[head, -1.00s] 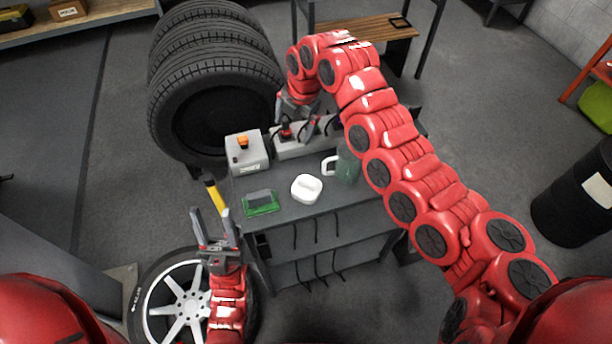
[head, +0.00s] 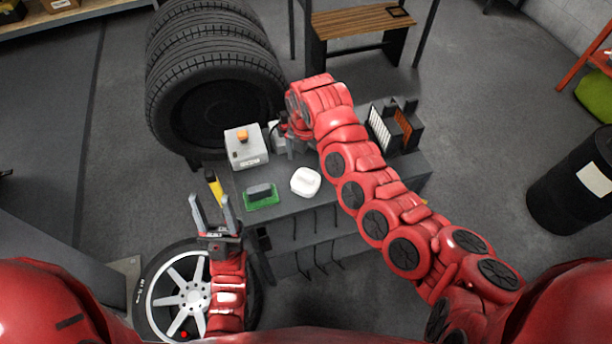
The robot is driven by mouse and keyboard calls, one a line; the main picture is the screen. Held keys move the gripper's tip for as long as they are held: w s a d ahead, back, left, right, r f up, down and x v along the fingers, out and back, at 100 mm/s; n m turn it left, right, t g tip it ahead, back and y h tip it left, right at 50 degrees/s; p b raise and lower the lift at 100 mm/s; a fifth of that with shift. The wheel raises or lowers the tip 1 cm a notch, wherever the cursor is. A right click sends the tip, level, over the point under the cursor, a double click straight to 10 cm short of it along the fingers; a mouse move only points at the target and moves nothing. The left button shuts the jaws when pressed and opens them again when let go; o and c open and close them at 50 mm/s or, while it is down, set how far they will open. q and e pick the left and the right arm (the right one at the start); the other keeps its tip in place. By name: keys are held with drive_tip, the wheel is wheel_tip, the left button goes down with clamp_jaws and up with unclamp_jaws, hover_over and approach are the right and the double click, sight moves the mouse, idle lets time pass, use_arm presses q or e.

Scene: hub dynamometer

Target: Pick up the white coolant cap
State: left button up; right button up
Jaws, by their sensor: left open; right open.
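The white coolant cap (head: 305,182) lies on the grey bench top (head: 282,207), near its front edge in the head view. My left gripper (head: 210,201) is open and empty, in front of the bench's left end, to the left of the cap and apart from it. My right gripper (head: 291,150) is above the bench, just behind and slightly left of the cap. Its fingers are partly hidden by my own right arm, and I see nothing held in it.
A green brush-like item (head: 261,197) lies left of the cap. A grey box with an orange button (head: 245,147) stands behind it. A yellow handle (head: 214,186) is by the bench's left end. Stacked tyres (head: 205,100) stand behind, and a wheel (head: 185,293) lies at front left.

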sight(306, 175)
drive_tip(key=shift+f, duration=0.35)
drive_tip(key=f+p, duration=0.2)
drive_tip(key=shift+s+f+p, duration=0.1)
drive_tip(key=shift+s+p, duration=0.2)
wheel_tip(306, 175, down, 3)
drive_tip(key=shift+r, duration=0.2)
drive_tip(key=shift+f, duration=0.35)
drive_tip(key=c, duration=1.4)
drive_tip(key=shift+o, duration=0.2)
drive_tip(key=shift+r, duration=0.15)
